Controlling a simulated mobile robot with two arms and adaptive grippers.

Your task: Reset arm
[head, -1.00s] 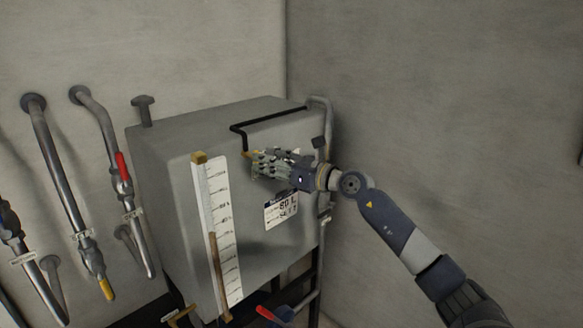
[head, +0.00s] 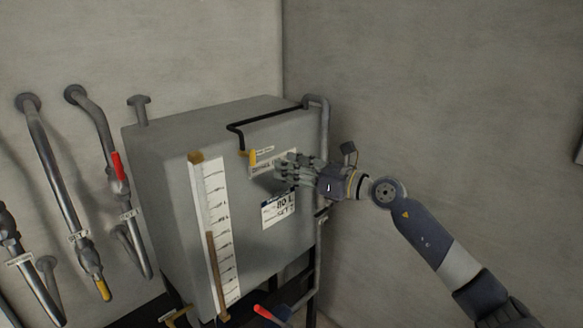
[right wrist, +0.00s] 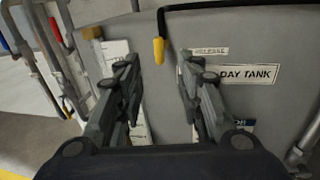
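My right arm comes in from the right in the head view. Its right gripper (head: 283,172) is in front of the grey day tank (head: 165,170), near the label above the "80 L" plate (head: 279,208). In the right wrist view the right gripper's fingers (right wrist: 158,88) are spread apart with nothing between them. A yellow-tipped black line end (right wrist: 159,50) hangs on the tank face beyond the fingers. It also shows in the head view (head: 252,158), left of the gripper and apart from it. My left gripper is in no view.
Pipes with a red-handled valve (head: 118,166) and a yellow-ended pipe (head: 103,289) stand left of the tank. A sight gauge with a white scale (head: 217,230) is on the tank front. Bare wall (head: 440,90) is at the right.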

